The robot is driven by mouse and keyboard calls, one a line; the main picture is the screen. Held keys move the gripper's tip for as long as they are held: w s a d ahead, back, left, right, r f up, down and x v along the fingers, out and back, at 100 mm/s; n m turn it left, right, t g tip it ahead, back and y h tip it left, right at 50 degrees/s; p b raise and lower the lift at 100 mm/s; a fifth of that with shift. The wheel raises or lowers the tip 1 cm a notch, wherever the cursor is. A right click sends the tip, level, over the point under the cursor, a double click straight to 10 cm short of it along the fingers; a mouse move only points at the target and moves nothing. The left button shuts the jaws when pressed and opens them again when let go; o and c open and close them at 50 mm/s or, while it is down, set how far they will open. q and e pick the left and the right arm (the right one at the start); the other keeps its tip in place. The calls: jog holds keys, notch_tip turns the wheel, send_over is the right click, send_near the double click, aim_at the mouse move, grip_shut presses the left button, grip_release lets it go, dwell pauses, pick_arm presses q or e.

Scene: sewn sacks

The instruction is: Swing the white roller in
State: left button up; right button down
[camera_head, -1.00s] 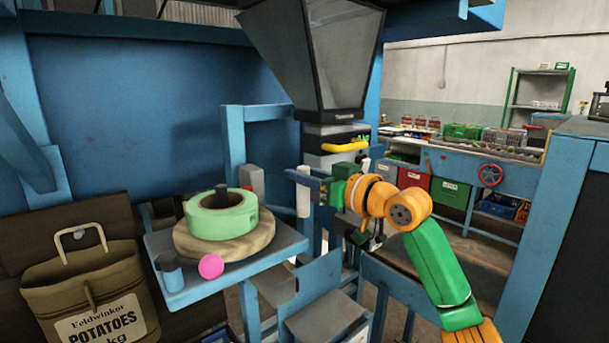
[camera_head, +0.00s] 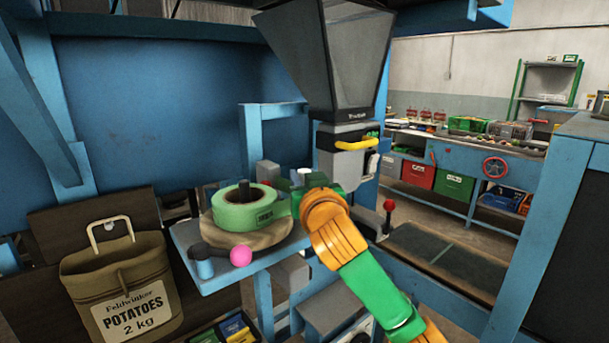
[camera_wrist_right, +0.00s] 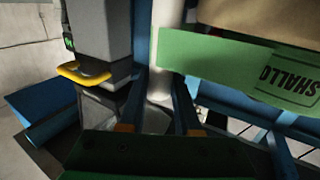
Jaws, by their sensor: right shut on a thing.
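The white roller (camera_head: 306,178) is an upright pale cylinder just right of the green tape roll (camera_head: 228,215). Only its top shows in the head view. In the right wrist view the roller (camera_wrist_right: 160,88) stands between the two blue fingers of my right gripper (camera_wrist_right: 162,105), which is shut on it. In the head view my right gripper's hand and orange wrist hide the fingers and most of the roller. A printed green band (camera_wrist_right: 225,62) runs right beside the roller in the wrist view; I cannot tell whether they touch. My left gripper is not in view.
The tape roll lies on a round wooden disc (camera_head: 270,237) on a blue shelf. A crank with a pink knob (camera_head: 240,256) sits at its front. A grey hopper (camera_head: 335,60) hangs above a machine head with a yellow handle (camera_head: 356,144). A potato sack (camera_head: 125,285) hangs at left.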

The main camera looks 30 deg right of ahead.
dwell(0.4)
jog(key=c, duration=0.6)
grip_release()
jog(key=shift+w, duration=0.1)
jog(key=shift+s+a+f+b, duration=0.15)
jog(key=shift+s+a+b, duration=0.05)
jog(key=shift+s+b, duration=0.15)
jog(key=b+v, duration=0.2)
jog(key=v, duration=0.4)
jog(key=shift+s, duration=0.2)
jog(key=shift+a, duration=0.1)
